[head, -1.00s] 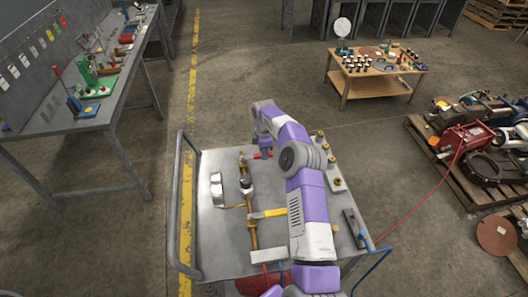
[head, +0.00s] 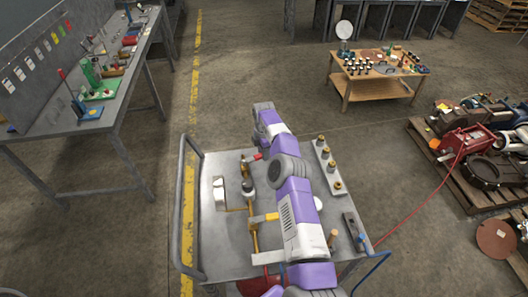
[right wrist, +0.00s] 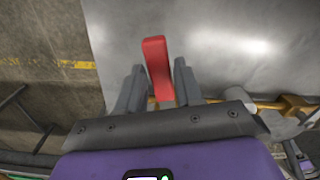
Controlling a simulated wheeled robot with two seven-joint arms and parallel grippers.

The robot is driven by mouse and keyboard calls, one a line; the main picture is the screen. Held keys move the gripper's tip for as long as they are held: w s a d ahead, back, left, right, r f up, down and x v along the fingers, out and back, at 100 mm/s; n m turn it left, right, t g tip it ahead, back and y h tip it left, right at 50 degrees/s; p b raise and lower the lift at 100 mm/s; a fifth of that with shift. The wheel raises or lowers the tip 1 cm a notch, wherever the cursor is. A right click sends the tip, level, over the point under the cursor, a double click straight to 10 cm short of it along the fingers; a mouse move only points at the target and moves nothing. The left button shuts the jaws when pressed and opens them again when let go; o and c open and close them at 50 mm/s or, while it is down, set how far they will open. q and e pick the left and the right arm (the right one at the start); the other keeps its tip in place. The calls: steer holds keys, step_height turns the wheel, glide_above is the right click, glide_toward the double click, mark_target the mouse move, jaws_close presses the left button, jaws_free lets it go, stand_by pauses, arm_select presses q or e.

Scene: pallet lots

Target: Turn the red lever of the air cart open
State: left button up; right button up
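The air cart (head: 222,240) stands in front of me, a grey metal top with brass piping on it. The red lever (head: 258,156) is near the far end of the piping, partly hidden by my right arm in the head view. In the right wrist view the red lever (right wrist: 157,65) stands between the two fingers of my right gripper (right wrist: 161,85). The fingers are apart, one on each side of it; a narrow gap shows on the left, and contact on the right is unclear. My left gripper is not in view.
A yellow handle (head: 265,217) sits on the piping nearer me. A gauge (head: 219,193) is left of the pipe, and a rack of brass fittings (head: 329,166) lies to the right. A workbench (head: 120,110) stands left; a loaded pallet (head: 465,180) is at right.

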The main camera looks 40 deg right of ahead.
steer(key=shift+o, duration=1.1)
step_height(320, 180, up, 8)
steer(key=shift+f+p, duration=0.2)
steer(key=shift+p, duration=0.65)
steer(key=shift+c, duration=0.5)
